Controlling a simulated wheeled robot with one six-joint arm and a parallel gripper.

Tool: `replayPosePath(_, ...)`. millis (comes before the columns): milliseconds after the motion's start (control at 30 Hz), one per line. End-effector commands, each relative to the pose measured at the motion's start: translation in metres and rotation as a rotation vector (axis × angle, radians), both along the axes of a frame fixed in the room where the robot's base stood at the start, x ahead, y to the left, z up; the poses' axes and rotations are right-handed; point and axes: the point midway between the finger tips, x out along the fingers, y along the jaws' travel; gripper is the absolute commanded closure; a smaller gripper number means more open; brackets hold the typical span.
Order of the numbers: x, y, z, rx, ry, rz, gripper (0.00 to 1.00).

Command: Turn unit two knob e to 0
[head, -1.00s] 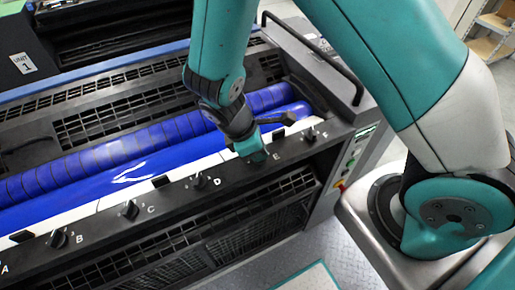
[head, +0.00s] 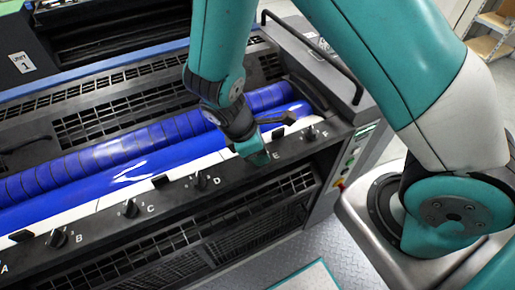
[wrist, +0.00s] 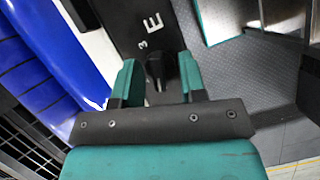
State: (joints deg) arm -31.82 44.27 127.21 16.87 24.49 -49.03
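Knob E (wrist: 155,70) is a small black pointer knob on the black rail, beside a white letter E and a small white 3 in the wrist view. My gripper (wrist: 159,72) is open, with one teal finger on each side of the knob. There seems to be a gap at both fingers; contact cannot be told. In the head view my gripper (head: 258,157) is at the rail just left of the letter E and hides the knob.
Knobs D (head: 200,180), C (head: 130,208), B (head: 57,238) and F (head: 310,132) sit along the same rail (head: 165,198). Blue rollers (head: 120,155) lie behind it. A black handrail (head: 318,55) stands at the right end. Open floor (head: 330,245) lies in front.

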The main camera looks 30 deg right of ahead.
Motion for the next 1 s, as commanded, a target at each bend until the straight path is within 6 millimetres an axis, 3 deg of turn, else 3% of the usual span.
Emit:
replayPosePath(400, 0.001, 0.001, 0.002, 0.001, -0.005, 0.000, 0.63)
replayPosePath(567, 0.004, 0.006, 0.012, 0.003, -0.009, 0.001, 0.63)
replayPosePath(1000, 0.013, 0.046, 0.110, 0.006, -0.011, 0.002, 0.63)
